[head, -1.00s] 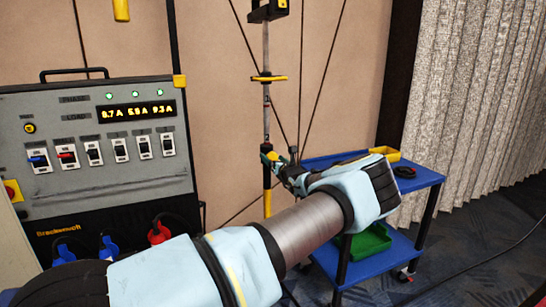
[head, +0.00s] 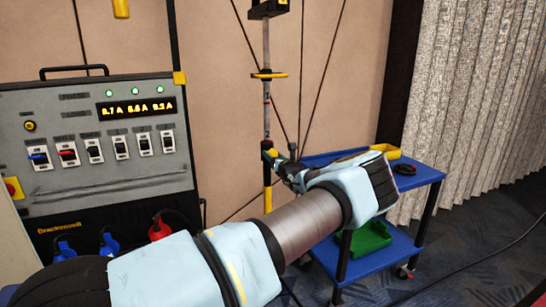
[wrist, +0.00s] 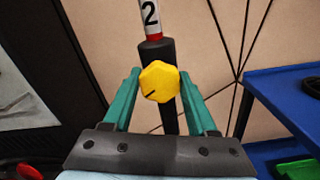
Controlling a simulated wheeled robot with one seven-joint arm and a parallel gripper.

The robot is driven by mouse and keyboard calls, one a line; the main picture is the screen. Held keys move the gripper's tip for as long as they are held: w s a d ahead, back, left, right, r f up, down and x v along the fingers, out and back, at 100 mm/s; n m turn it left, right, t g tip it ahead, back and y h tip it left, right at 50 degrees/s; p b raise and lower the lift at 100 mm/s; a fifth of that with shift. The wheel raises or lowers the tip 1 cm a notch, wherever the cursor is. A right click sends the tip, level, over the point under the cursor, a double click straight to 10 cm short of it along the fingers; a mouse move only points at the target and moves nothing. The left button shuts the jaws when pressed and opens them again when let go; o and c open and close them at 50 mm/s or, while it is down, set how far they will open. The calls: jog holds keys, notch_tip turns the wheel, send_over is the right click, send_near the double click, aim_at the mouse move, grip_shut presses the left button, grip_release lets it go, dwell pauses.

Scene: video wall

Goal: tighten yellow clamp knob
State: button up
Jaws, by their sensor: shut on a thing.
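The yellow clamp knob (wrist: 159,82) is a faceted knob with a short black line on its face, slanting to the lower left. It sits on the black collar of an upright pole, just below a white band marked 2 (wrist: 150,15). My gripper (wrist: 160,76) is shut on the knob, one green finger on each side of it. In the head view, my gripper (head: 279,160) reaches the pole (head: 266,105) from the right, and the knob (head: 269,153) shows as a small yellow patch, partly hidden by the gripper.
A blue cart (head: 425,175) with a yellow bin (head: 387,153) and a green bin (head: 368,238) stands right of the pole. A grey power box (head: 100,165) with switches stands at left. Dark cables (head: 303,70) run across the wall behind the pole.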

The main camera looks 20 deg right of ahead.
jog(key=shift+c, duration=0.8)
jog(key=m+b, duration=0.1)
jog(key=m, duration=0.3)
jog(key=shift+f+m+b, duration=0.1)
jog(key=shift+m+b, duration=0.2)
jog(key=shift+m, duration=0.1)
jog(key=m, duration=0.3)
jog(key=shift+m+b, duration=0.3)
jog(key=shift+m, duration=0.1)
jog(key=m, duration=0.3)
jog(key=shift+d+m, duration=0.1)
jog(key=shift+m, duration=0.2)
jog(key=m, duration=1.1)
jog(key=shift+f+m, duration=0.15)
jog(key=shift+m, duration=0.15)
